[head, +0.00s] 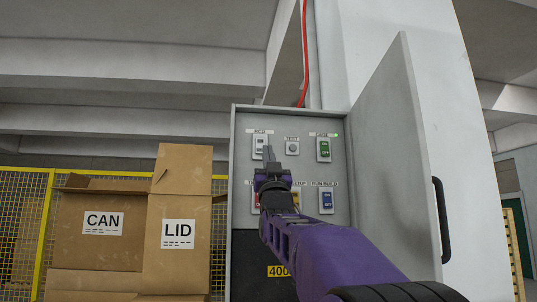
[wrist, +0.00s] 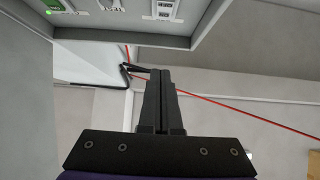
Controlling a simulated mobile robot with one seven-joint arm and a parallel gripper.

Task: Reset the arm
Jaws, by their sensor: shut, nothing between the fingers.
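My purple arm reaches up from the lower right in the head view, and my gripper (head: 268,154) is in front of the open grey control cabinet (head: 235,160). The fingers point up beside the upper left white switch (head: 259,142); I cannot tell if they touch it. In the wrist view my gripper (wrist: 161,75) shows two dark fingers together, with nothing between them. Part of the cabinet (wrist: 120,45) shows at the top of that view. My wrist hides part of the lower row of switches.
The cabinet door (head: 385,150) stands open at the right, with a black handle (head: 442,218). A green switch (head: 324,149), a round button (head: 292,148) and a blue switch (head: 326,201) are on the panel. Cardboard boxes marked CAN (head: 100,250) and LID (head: 180,265) stand left, before a yellow fence (head: 50,215).

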